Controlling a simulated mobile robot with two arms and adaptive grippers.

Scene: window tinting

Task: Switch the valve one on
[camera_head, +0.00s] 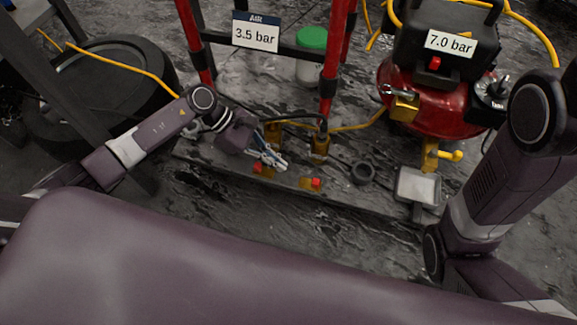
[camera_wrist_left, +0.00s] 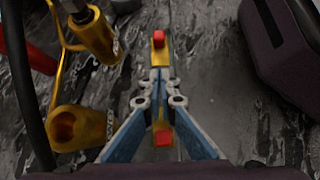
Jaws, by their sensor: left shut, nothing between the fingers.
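Two small brass pieces with red ends show low in front of the red frame. The left one (camera_head: 258,168) is beside my left gripper's fingers, and the right one (camera_head: 315,183) is further right. In the left wrist view, one red-ended piece (camera_wrist_left: 158,45) lies just beyond the fingertips, and the other (camera_wrist_left: 163,138) shows between the finger bases. I cannot tell which is valve one, or whether the fingers touch either. My left gripper (camera_head: 279,165) is shut and empty, also seen in the left wrist view (camera_wrist_left: 160,78). My right gripper is out of view.
Brass fittings (camera_head: 320,146) and dark hoses are close behind the left gripper. A red compressor (camera_head: 435,105) marked 7.0 bar stands at right. A 3.5 bar sign (camera_head: 256,32) hangs on the red frame.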

